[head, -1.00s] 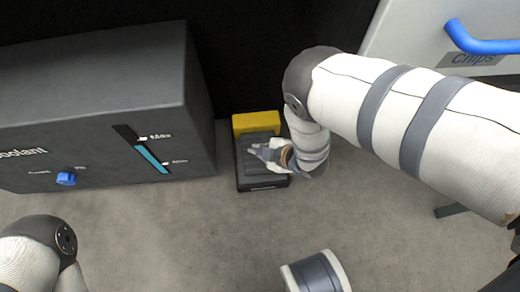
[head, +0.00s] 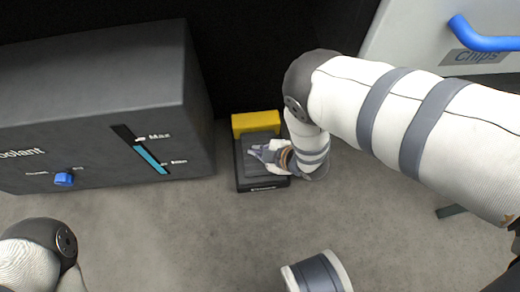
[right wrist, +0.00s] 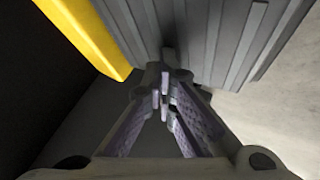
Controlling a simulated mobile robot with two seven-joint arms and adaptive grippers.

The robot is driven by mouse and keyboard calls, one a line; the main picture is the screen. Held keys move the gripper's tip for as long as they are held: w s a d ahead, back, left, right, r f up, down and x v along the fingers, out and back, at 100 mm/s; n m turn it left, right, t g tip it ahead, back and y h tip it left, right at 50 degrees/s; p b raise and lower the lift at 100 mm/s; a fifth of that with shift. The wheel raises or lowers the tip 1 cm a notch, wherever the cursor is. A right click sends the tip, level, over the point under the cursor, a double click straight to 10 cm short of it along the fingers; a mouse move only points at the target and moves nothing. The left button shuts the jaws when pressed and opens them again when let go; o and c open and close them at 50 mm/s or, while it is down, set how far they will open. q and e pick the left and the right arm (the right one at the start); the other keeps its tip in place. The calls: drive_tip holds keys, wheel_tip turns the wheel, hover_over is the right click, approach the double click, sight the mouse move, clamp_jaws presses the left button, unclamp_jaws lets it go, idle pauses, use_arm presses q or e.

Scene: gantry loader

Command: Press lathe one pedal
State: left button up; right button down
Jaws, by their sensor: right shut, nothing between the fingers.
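The foot pedal (head: 242,176) sits on the floor to the right of the coolant box. It has a dark ribbed tread (head: 262,170), a yellow part (head: 256,122) at its far end and a pale label on its near edge, too small to read surely. My right gripper (head: 254,151) is over the tread, shut and empty. In the right wrist view its closed fingertips (right wrist: 162,98) are at the ribbed tread (right wrist: 215,35), with the yellow part (right wrist: 88,35) at upper left. I cannot tell whether they touch or how far the tread is down. My left gripper is out of view.
A dark coolant box (head: 95,110) with a blue knob (head: 64,180) and a level gauge stands left of the pedal. A pale chips bin (head: 420,30) with a blue handle (head: 490,45) is at upper right. Grey floor in front of the pedal is mostly clear.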

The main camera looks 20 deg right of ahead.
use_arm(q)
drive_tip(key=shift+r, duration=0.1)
use_arm(e)
drive_tip(key=shift+r, duration=0.1)
use_arm(q)
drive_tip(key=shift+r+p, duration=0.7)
drive_tip(key=shift+p, duration=0.2)
use_arm(e)
drive_tip(key=shift+r, duration=1.05)
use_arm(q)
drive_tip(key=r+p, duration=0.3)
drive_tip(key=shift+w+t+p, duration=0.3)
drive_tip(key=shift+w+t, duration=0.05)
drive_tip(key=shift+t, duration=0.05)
use_arm(e)
wheel_tip(320, 180, up, 5)
